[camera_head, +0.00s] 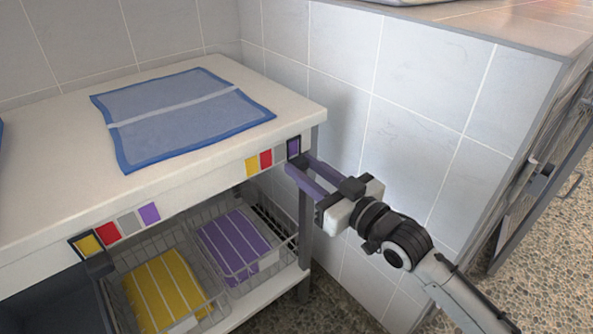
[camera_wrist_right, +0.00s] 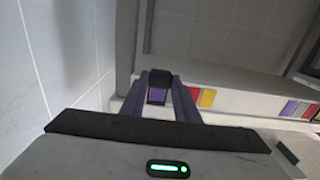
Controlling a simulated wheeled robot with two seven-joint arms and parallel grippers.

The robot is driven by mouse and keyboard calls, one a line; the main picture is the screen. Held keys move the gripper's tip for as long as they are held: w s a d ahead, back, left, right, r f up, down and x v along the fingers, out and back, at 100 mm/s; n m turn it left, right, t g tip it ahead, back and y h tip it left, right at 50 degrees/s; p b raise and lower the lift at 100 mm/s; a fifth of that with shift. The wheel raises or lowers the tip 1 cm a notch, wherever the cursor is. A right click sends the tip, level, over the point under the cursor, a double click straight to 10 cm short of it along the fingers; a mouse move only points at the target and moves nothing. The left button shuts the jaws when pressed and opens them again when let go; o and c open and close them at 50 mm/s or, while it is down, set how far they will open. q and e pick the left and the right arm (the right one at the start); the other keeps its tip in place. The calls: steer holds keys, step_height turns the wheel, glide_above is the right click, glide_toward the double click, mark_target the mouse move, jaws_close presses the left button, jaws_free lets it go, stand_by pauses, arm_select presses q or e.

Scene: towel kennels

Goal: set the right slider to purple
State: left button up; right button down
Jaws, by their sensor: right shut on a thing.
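The right slider (camera_head: 293,147) is a black frame on the front edge of the shelf, at the right end of its colour strip. Purple shows inside the frame, and yellow (camera_head: 252,166) and red (camera_head: 266,159) patches lie uncovered to its left. My right gripper (camera_head: 297,165), with purple fingers, reaches it from the right. In the right wrist view my right gripper (camera_wrist_right: 160,84) has its fingers on either side of the black slider tab (camera_wrist_right: 161,76), shut on it. A purple patch (camera_wrist_right: 157,96) shows inside the frame there. My left gripper is out of view.
A left slider (camera_head: 75,246) frames yellow on another strip. A blue towel (camera_head: 180,115) lies on the worktop (camera_head: 55,130). Below, wire baskets hold yellow (camera_head: 165,290) and purple (camera_head: 235,245) striped towels. A tiled wall (camera_head: 415,110) stands close on the right.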

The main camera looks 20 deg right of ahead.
steer(key=shift+w+d, duration=0.1)
steer(key=shift+d, duration=0.15)
steer(key=c, duration=1.4)
jaws_free()
steer(key=shift+o, duration=0.2)
steer(key=shift+s+d, duration=0.15)
steer(key=shift+s, duration=0.4)
steer(key=p+v, duration=0.1)
steer(key=v, duration=0.2)
steer(key=p, duration=0.1)
glide_toward(305, 166)
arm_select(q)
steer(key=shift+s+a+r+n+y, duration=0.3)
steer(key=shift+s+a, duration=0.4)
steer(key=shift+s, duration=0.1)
arm_select(e)
steer(key=shift+s+d, duration=0.25)
steer(key=shift+s, duration=0.3)
